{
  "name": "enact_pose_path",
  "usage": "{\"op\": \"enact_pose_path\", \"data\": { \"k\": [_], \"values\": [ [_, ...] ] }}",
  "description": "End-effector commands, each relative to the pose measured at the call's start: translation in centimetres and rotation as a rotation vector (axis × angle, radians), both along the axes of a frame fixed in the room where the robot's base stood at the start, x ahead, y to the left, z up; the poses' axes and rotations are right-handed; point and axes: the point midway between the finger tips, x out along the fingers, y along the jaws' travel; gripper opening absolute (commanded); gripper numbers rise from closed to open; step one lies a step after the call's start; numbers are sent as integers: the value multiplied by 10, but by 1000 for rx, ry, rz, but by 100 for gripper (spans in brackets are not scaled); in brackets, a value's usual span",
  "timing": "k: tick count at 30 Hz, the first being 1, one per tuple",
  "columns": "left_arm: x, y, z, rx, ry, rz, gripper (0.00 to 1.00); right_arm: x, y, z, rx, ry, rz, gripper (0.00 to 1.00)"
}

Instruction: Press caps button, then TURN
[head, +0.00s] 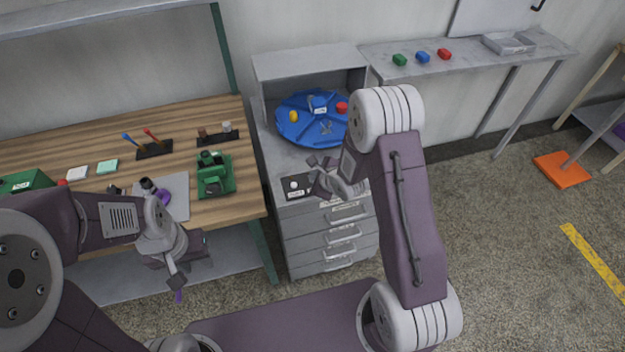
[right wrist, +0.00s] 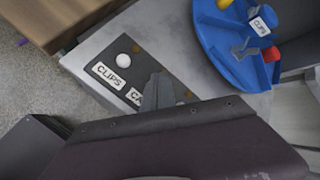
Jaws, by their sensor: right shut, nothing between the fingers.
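A dark button panel (head: 284,188) lies on the grey cabinet top. In the right wrist view the panel (right wrist: 165,78) carries a white button (right wrist: 124,60) beside a CLIPS label (right wrist: 112,76). A second label (right wrist: 136,96) starts with "CA"; its rest and any button by it are hidden behind my right gripper. My right gripper (head: 318,178) is shut and empty over the panel; its fingers also show in the wrist view (right wrist: 158,90). I cannot tell whether they touch. No TURN label is readable. My left gripper (head: 178,284) hangs in front of the workbench, its opening unclear.
A blue divided turntable (head: 298,132) holds yellow, blue and red pieces behind the panel, inside an open-fronted grey housing (head: 310,62). The wooden workbench (head: 70,140) at left holds a green device (head: 214,175) and tools. A shelf (head: 465,62) at right carries coloured blocks.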

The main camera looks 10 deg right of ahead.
Motion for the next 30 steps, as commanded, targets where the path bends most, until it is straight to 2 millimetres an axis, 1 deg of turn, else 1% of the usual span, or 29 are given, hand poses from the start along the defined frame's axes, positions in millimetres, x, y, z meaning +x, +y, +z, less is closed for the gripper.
{"op": "enact_pose_path", "data": {
  "k": [6,14,17,24,30],
  "values": [
    [0,0,-2,0,0,0,36,0,0,-3,0,1,0,0],
    [0,0,-1,0,0,0,36,0,0,-3,0,1,0,0],
    [0,0,2,0,0,0,36,0,0,0,0,1,0,0],
    [0,0,17,0,0,0,36,0,0,14,0,1,0,0],
    [0,0,16,0,0,0,36,0,0,13,0,1,0,0]
  ]
}}
